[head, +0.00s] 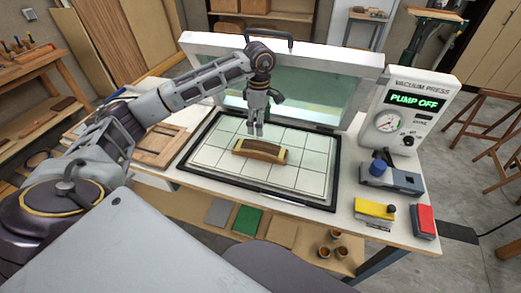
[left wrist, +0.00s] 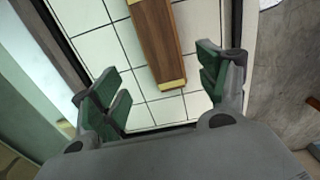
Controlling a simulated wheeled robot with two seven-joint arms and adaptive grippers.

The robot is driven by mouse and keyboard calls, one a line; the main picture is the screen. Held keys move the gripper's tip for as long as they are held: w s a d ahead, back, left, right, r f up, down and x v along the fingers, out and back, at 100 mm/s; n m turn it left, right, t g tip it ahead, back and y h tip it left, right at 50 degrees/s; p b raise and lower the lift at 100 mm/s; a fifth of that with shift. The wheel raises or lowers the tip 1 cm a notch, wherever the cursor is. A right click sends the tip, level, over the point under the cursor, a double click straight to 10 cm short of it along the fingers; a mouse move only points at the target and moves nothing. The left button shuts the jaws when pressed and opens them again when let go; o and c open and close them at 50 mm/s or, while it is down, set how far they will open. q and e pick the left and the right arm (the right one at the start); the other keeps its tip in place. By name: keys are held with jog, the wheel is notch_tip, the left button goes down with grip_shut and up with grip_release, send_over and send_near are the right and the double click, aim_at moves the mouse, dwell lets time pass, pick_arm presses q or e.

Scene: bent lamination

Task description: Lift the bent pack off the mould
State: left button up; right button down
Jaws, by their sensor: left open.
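The bent pack (head: 262,149) is a dark brown arched strip lying over a pale mould (head: 240,150) on the gridded bed of the press. The pack's brown top also shows in the left wrist view (left wrist: 160,42), with pale yellow mould ends (left wrist: 172,90) at its near end. My left gripper (head: 257,130) is above and just behind the pack, pointing down. It is open and empty, its green-padded fingers (left wrist: 160,95) apart, with the pack ahead of them in the wrist view. My right gripper is not in view.
The press lid (head: 285,55) stands raised behind the gridded bed (head: 310,182). The gauge box (head: 405,110) at the right reads PUMP OFF. A yellow block (head: 374,210) and a red block (head: 425,220) lie at the front right. The bed around the pack is clear.

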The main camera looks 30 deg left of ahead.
pick_arm(q)
send_over(261, 146)
jog(key=f, duration=0.4)
jog(key=shift+a+f, duration=0.35)
jog(key=shift+f, duration=0.05)
jog(key=shift+w+f, duration=0.1)
jog(key=shift+f, duration=0.05)
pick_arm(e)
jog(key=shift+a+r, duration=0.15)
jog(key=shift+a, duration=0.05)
pick_arm(q)
jog(key=shift+d+f+p, duration=0.2)
jog(key=shift+f+p, duration=0.3)
jog(key=shift+f, duration=2.1)
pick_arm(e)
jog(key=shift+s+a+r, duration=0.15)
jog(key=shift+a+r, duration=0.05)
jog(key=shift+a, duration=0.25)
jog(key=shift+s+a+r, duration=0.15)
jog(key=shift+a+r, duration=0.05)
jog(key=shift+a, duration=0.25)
